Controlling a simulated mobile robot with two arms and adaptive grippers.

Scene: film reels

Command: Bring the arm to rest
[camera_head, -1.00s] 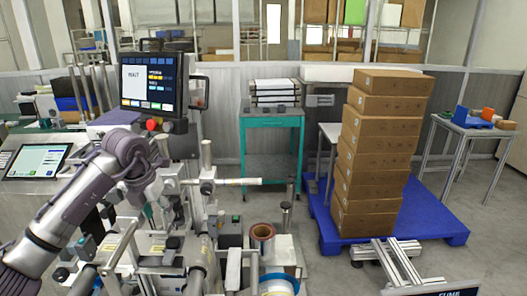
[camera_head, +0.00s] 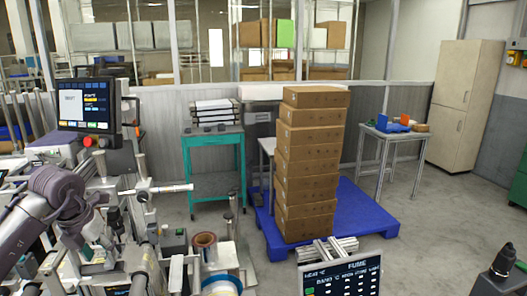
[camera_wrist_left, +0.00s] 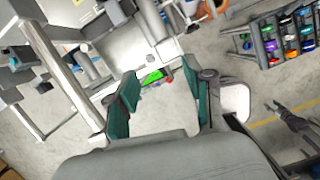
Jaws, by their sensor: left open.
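My left arm (camera_head: 40,212) comes in from the left of the head view, bent at a purple-grey joint. It is beside the metal reel machine (camera_head: 120,205), and its fingers are hard to make out there. In the left wrist view my left gripper (camera_wrist_left: 163,92) is open, its two green-padded fingers well apart with nothing between them. Grey floor and part of a machine with a small green screen (camera_wrist_left: 152,77) show beyond the fingers. I cannot make out my right gripper in either view.
A brown roll (camera_head: 204,240) and a blue-and-white roll (camera_head: 222,286) are low by the machine. A monitor (camera_head: 85,106) stands above it. A tall stack of cartons (camera_head: 308,160) stands on a blue pallet (camera_head: 352,215). A rack of coloured spools (camera_wrist_left: 290,38) shows in the wrist view.

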